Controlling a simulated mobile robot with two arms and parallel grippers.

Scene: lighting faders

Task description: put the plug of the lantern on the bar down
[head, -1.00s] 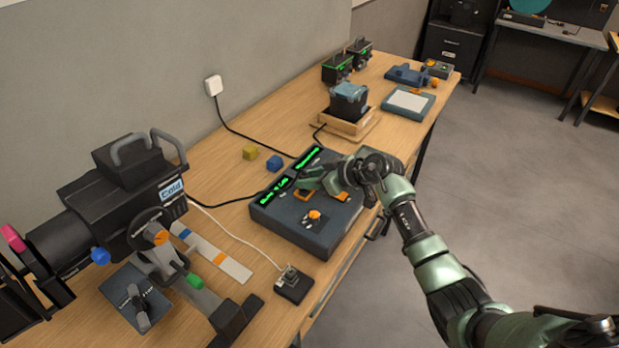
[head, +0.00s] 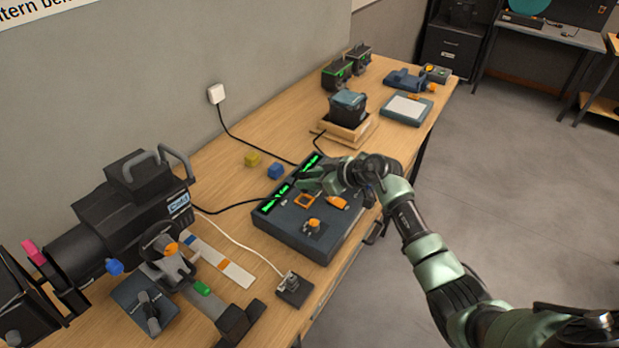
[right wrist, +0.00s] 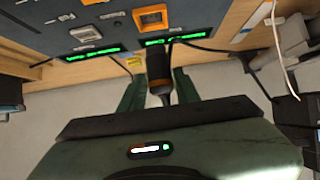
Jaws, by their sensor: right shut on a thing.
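A big black lantern (head: 135,205) with a "Cold" label stands at the left of the bench in the head view. A black cable runs from it to the dark blue-grey console (head: 320,240). My right gripper (head: 308,181) is over the console's back part, near its green displays. In the right wrist view its green fingers are shut on a dark plug (right wrist: 159,68) with an orange band and a cable. An orange square frame (head: 303,200) on the console also shows in the wrist view (right wrist: 151,18), apart from the plug. My left gripper is not in view.
An orange-and-black knob (head: 313,225) and an orange piece (head: 338,202) are on the console. A small black box (head: 294,289) with a white cable sits in front. A black box on a wooden base (head: 348,107) stands farther back.

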